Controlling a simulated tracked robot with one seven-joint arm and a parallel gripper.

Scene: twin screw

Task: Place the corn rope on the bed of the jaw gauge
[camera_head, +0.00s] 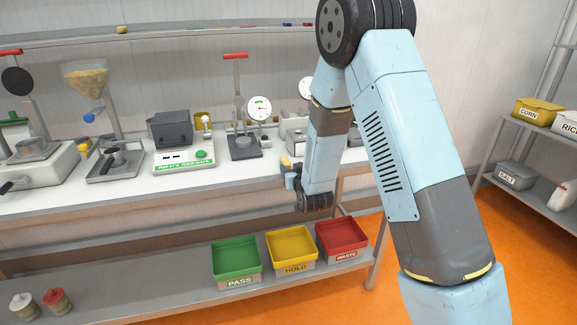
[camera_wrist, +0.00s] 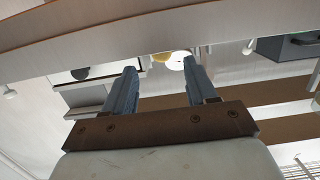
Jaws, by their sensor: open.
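My gripper (camera_wrist: 160,66) is open, with its two blue-grey fingers apart and nothing held between them in the wrist view. In the head view it (camera_head: 290,171) is at the bench's front edge, partly hidden by my wrist. A small yellow piece (camera_head: 285,160) shows right by the fingers; I cannot tell whether it is the corn rope. A dial gauge (camera_head: 259,108) with a red-handled stand is on the bench, left of my forearm. A second dial instrument (camera_head: 295,133) is partly hidden behind my forearm. I cannot tell which is the jaw gauge.
The white bench (camera_head: 215,187) also carries a dark-topped machine (camera_head: 171,130) and a hopper of yellow grain (camera_head: 86,77). Green (camera_head: 236,260), yellow (camera_head: 291,247) and red (camera_head: 342,237) trays are on the lower shelf. A rack with labelled bins (camera_head: 537,109) stands at right.

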